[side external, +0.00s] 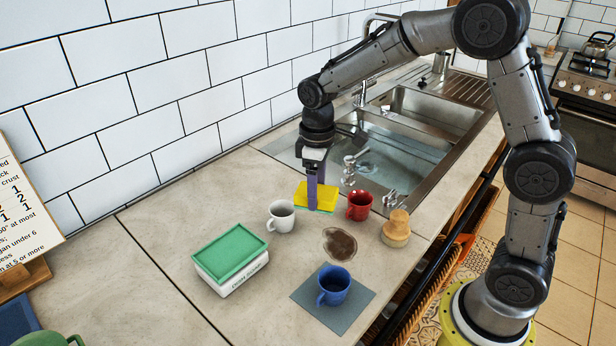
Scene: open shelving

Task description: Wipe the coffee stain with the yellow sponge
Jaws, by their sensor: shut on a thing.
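The yellow sponge (325,196) is at the back of the cluster of objects, close to the countertop. My gripper (314,192) points down and is shut on the sponge; its fingers hide part of the sponge. I cannot tell whether the sponge touches the counter. The coffee stain (340,243) is a brown patch on the grey counter, in front of the sponge and nearer the camera. The stain is fully visible.
A white mug (281,216) stands left of the sponge, a red mug (359,205) right. A wooden-looking jar (396,229) is right of the stain. A blue mug (333,285) on a grey mat (306,293) and a green-lidded box (231,259) are nearer. The sink (408,145) lies behind.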

